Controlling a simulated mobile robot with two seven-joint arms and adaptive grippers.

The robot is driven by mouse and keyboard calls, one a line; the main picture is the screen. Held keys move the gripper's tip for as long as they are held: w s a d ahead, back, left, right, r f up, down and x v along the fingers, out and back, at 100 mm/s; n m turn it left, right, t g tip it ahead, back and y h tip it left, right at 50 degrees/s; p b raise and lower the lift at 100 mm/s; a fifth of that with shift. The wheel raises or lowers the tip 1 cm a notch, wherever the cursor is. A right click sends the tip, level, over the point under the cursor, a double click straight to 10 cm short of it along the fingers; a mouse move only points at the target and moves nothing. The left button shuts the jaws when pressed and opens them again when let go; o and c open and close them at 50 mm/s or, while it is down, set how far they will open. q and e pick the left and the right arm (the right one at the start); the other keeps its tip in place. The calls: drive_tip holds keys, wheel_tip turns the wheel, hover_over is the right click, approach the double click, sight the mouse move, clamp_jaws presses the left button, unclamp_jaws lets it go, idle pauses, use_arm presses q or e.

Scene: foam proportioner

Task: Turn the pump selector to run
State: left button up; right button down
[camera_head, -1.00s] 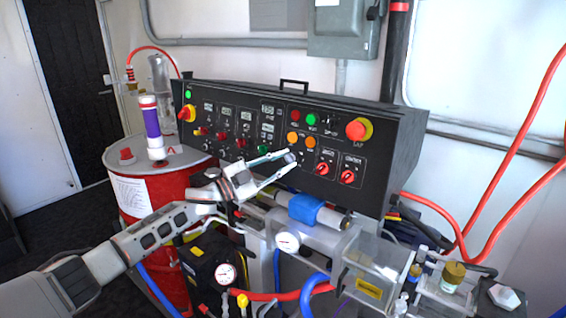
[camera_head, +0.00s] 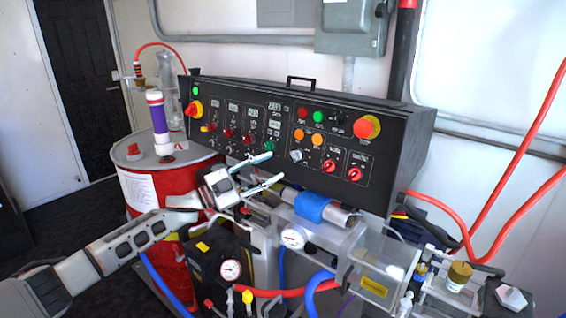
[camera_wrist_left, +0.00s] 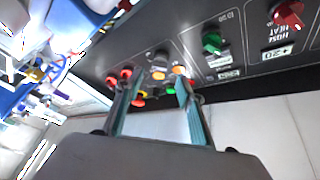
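A grey-white selector knob (camera_head: 296,155) sits on the black sloped control panel (camera_head: 405,150), below the orange buttons. Its label is too small to read, so I cannot confirm that it is the pump selector or tell its setting. It also shows in the left wrist view (camera_wrist_left: 160,60). Two red rotary knobs, one (camera_head: 328,166) and another (camera_head: 354,174), are to its right. My left gripper (camera_head: 277,164) is open and empty, its fingertips left of and below the grey knob, apart from it. In the left wrist view, the gripper (camera_wrist_left: 157,85) has its fingers spread below the knob. My right gripper is not in view.
A red emergency-type button (camera_head: 367,127) sticks out at the panel's right, and a red-yellow switch (camera_head: 193,109) at its left. A blue-wrapped pipe (camera_head: 313,207) runs just below the panel. A red drum (camera_head: 173,184) stands left; a clear box (camera_head: 381,268) is at the lower right.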

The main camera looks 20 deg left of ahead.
use_arm(q)
drive_tip(key=v, duration=0.4)
drive_tip(key=shift+s+a, duration=0.25)
drive_tip(key=shift+s, duration=0.05)
drive_tip(key=shift+f, duration=0.15)
drive_tip(key=s+d+f+n+y, duration=0.2)
drive_tip(key=s+d+f+n, duration=0.15)
drive_tip(key=f, duration=0.45)
drive_tip(key=s+d+f+n+y, duration=0.2)
drive_tip(key=s+d+f, duration=0.1)
drive_tip(key=s+f, duration=0.3)
drive_tip(key=s+d+f+n+y, duration=0.2)
drive_tip(key=s+d+f+n, duration=0.15)
drive_tip(key=f, duration=0.55)
drive_tip(key=s+f+n+g+y, duration=0.2)
drive_tip(key=s+f, duration=0.6)
drive_tip(key=s, duration=0.2)
drive_tip(key=s+d+f+n+g+y, duration=0.1)
drive_tip(key=s+f+n+g+y, duration=0.1)
drive_tip(key=s+f, duration=0.6)
drive_tip(key=s+y, duration=0.1)
drive_tip(key=s, duration=0.2)
drive_tip(key=shift+s+f+n, duration=0.15)
drive_tip(key=shift+f+n, duration=0.05)
drive_tip(key=shift+n, duration=0.1)
drive_tip(key=shift+d, duration=0.1)
